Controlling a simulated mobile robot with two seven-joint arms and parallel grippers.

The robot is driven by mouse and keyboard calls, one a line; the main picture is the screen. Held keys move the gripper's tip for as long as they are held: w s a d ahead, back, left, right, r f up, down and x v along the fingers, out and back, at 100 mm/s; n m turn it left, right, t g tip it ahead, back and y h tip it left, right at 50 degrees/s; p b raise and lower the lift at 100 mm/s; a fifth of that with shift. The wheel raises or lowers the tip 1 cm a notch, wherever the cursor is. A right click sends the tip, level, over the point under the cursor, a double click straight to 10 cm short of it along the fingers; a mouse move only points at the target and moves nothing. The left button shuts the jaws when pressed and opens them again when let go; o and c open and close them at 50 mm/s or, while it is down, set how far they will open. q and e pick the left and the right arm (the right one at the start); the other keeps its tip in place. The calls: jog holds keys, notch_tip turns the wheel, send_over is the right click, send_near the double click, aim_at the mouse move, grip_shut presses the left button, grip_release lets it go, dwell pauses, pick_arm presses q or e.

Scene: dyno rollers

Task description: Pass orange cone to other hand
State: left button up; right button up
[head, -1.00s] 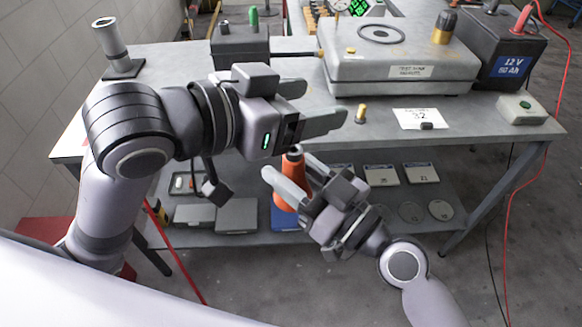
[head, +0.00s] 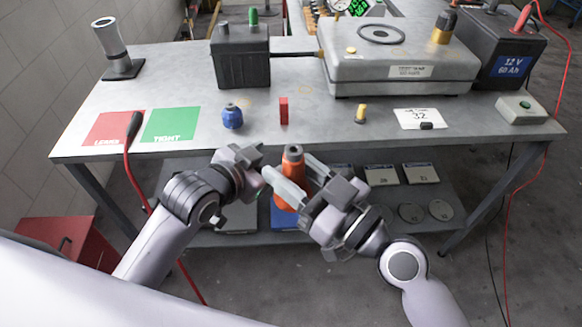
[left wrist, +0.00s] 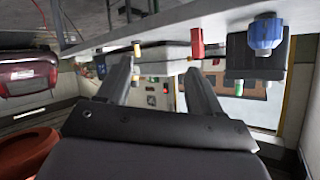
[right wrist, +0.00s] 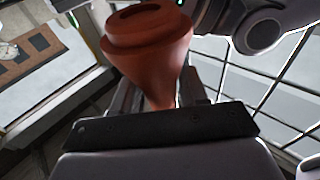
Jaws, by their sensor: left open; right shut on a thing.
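The orange cone (head: 291,195) is held in front of the table's front edge, narrow grey-tipped end up in the head view. My right gripper (head: 303,178) is shut on it. In the right wrist view the cone (right wrist: 150,45) stands between the fingers, its wide ringed end towards the top. My left gripper (head: 262,168) is just left of the cone, open and empty. In the left wrist view its fingers (left wrist: 160,75) are spread with nothing between them. A rounded orange-brown shape (left wrist: 25,150) at lower left there appears to be the cone.
The table (head: 190,95) is behind both grippers. Near its front edge are a blue knobbed part (head: 232,117), a red block (head: 284,111) and a yellow-topped part (head: 361,114). A lower shelf (head: 385,210) holds flat items.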

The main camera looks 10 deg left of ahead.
pick_arm(q)
jog(key=s+a+f+n+g+y, duration=0.1)
jog(key=s+a+f+n, duration=0.1)
jog(key=s+f, duration=0.7)
jog(key=s+a+f+n, duration=0.2)
jog(key=s+a+f, duration=0.1)
jog(key=s+f, duration=0.5)
notch_tip(320, 180, down, 2)
jog(key=shift+s+f+g+y, duration=0.25)
jog(key=shift+s+g+y, duration=0.15)
